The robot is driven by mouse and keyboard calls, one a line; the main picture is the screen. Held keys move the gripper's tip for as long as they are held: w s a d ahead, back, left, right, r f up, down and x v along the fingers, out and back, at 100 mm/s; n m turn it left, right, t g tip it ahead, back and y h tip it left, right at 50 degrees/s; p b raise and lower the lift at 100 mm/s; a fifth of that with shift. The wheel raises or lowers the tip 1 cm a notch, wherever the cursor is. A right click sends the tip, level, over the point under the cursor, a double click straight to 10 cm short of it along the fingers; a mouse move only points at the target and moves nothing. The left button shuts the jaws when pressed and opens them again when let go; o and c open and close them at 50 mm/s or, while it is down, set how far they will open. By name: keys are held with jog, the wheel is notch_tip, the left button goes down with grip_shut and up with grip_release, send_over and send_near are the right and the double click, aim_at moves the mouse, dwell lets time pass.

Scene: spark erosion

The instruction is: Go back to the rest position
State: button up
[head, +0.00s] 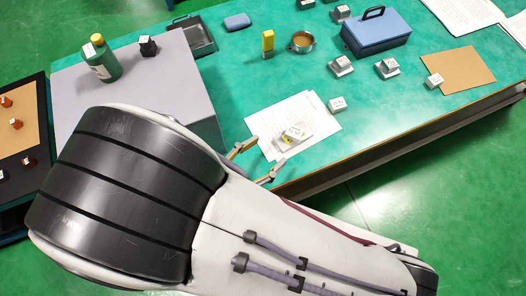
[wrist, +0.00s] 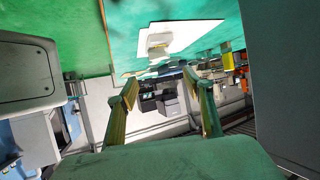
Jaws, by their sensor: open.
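My gripper (head: 255,160) is open, with its two fingers apart and nothing between them. In the head view its fingertips show past my arm, at the front edge of the green table (head: 240,90). In the wrist view both fingers of my gripper (wrist: 167,97) point out over the room beyond. A small light-coloured block with a marked label (head: 292,135) lies on white paper sheets (head: 272,118) just right of the fingertips. The block (wrist: 160,42) and the paper (wrist: 195,37) also show in the wrist view, apart from the fingers. My arm hides most of the gripper body.
A grey box (head: 130,90) beside the fingers carries a green bottle (head: 102,66) and a dark labelled piece (head: 148,46). On the table stand a yellow item (head: 267,42), a metal cup (head: 301,42), a blue case (head: 375,34) and several labelled blocks. The table between these is clear.

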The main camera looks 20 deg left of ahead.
dwell(0.3)
jog(key=w+a+r+g+y, duration=0.3)
jog(key=w+a+r+y, duration=0.3)
jog(key=w, duration=0.5)
jog(key=w+d+r+n+g+y, duration=0.1)
jog(key=w+d+r+y, duration=0.1)
jog(key=r, duration=0.4)
jog(key=w+d+r+n+y, duration=0.1)
jog(key=w+d+r+y, duration=0.15)
jog(key=r, duration=0.35)
jog(key=s+d+r+h, duration=0.1)
jog(key=s+d, duration=0.3)
jog(key=d, duration=0.6)
jog(key=s+d+r+n+g+h, duration=0.1)
jog(key=s+d+r+h, duration=0.1)
jog(key=d, duration=0.8)
jog(key=s+d+r+n+g+h, duration=0.1)
jog(key=s+d+r+h, duration=0.1)
jog(key=s+d, duration=0.5)
jog(key=d+h, duration=0.1)
jog(key=d, duration=0.2)
